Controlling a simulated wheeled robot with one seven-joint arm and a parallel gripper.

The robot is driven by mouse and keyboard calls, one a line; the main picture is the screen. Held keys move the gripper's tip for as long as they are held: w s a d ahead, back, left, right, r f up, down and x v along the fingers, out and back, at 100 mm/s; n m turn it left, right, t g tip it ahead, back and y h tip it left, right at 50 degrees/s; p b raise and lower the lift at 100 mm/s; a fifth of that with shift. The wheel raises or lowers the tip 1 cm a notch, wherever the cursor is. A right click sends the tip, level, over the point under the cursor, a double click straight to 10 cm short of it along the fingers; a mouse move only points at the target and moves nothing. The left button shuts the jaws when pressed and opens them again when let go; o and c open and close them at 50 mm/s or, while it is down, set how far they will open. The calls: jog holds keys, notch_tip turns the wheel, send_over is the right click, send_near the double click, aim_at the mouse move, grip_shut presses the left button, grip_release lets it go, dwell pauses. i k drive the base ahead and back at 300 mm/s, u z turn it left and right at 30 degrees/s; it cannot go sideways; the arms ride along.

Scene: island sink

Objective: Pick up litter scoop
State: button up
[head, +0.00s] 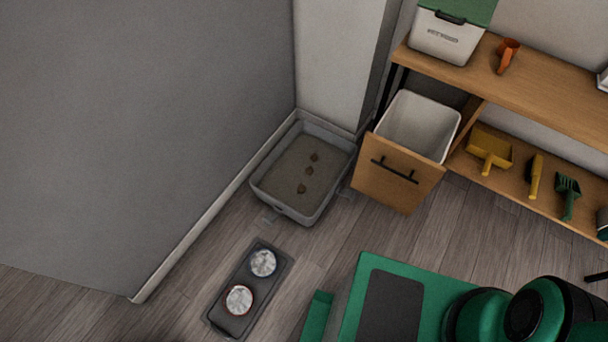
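A green scoop with a slotted head (567,185), which looks like the litter scoop, lies on the lower wooden shelf at the right of the head view. Its handle points toward the shelf's front edge. A grey litter box (272,190) stands on the floor in the corner, with several brown clumps on its litter. My gripper is not in view; only green and black parts of my own body show at the bottom right.
A yellow dustpan (489,148) and yellow brush (535,175) lie left of the scoop. An orange scoop (507,54) and white bin (447,36) are on the upper shelf (545,85). An open drawer (398,175) juts out. A two-bowl feeder (232,321) is on the floor.

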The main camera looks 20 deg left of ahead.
aim_at(569, 187)
jog(key=u, duration=0.1)
jog(key=k, duration=0.4)
jog(key=z, duration=1)
jog(key=i, duration=1)
jog(key=z, duration=0.6)
jog(key=i, duration=0.35)
jog(key=z, duration=0.05)
